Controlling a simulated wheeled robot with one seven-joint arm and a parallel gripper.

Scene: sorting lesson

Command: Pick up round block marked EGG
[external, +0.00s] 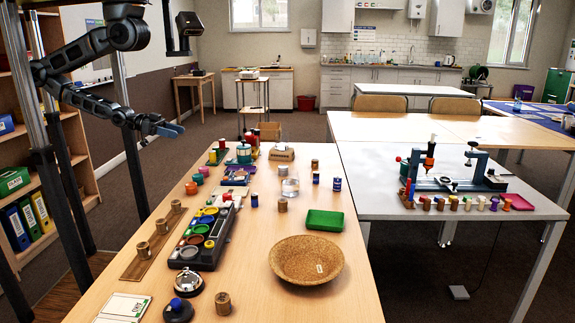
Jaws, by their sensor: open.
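I cannot read the marking EGG on any block in the external view. Several small round wooden blocks stand on the long table: one block (223,304) at the near end, one block (282,205) near the middle and one block (314,164) farther back. Three more round blocks stand in a row on a wooden strip (131,270) along the left side. My gripper (176,130) is open and looks empty. It hangs in the air at the left, above and apart from the table, with no block between its fingers.
The long table (355,295) carries a dark tray (205,258) of coloured discs, a cork bowl (306,262), a green tray (324,221) and a silver bell-like item (188,281). A grey table (380,177) adjoins at right. Bare wood shows around the bowl.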

